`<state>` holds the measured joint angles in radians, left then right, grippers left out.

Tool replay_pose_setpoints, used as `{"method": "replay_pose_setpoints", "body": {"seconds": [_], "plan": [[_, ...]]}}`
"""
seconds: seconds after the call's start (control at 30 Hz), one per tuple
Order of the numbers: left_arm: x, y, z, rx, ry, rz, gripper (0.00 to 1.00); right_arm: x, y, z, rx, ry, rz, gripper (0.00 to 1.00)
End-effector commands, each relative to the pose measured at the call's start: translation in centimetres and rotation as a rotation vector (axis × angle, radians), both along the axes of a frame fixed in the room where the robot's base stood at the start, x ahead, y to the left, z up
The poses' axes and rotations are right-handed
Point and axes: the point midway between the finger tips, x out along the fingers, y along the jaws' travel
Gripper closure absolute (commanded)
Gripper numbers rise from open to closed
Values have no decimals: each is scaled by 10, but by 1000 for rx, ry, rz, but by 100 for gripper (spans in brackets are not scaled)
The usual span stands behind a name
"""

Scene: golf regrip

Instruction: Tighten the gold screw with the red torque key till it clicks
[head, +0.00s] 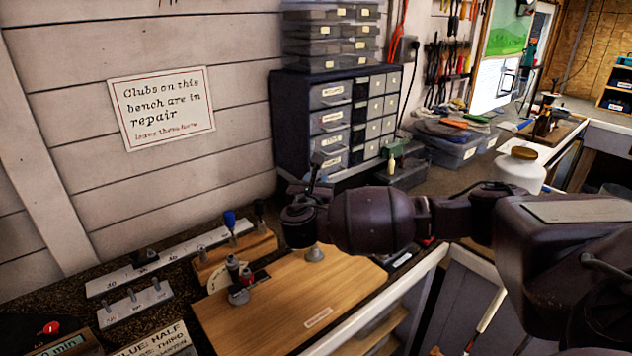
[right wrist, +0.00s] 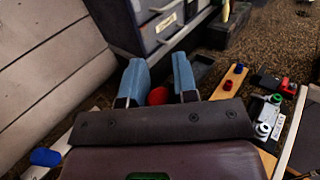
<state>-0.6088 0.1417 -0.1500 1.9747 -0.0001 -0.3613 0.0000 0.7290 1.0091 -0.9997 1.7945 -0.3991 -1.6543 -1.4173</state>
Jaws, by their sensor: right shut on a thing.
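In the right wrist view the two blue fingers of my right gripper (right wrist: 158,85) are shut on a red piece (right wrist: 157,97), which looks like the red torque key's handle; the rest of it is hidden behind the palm. In the head view my right wrist covers the fingers and the key. The hand is over the far part of the bench, in front of the drawer cabinet. I cannot make out the gold screw in either view. My left gripper is not in view.
A wooden board (head: 300,300) lies on the bench with a grey clamp-like fitting (head: 238,292) on it. A wooden rack (head: 245,250) holds a blue-handled tool (head: 230,221). A dark drawer cabinet (head: 283,125) stands behind. A white jar (head: 520,172) stands to the right.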

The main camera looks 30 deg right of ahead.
Motion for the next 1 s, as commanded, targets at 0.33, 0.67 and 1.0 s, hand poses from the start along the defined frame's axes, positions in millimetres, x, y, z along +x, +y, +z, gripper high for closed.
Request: {"method": "replay_pose_setpoints", "body": {"seconds": [0.33,0.67,1.0], "plan": [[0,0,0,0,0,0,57,0,0,-1,0,0,0,43],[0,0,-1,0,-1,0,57,0,0,-1,1,1,0,43],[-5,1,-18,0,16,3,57,-41,41,-3,4,0,4,43]]}}
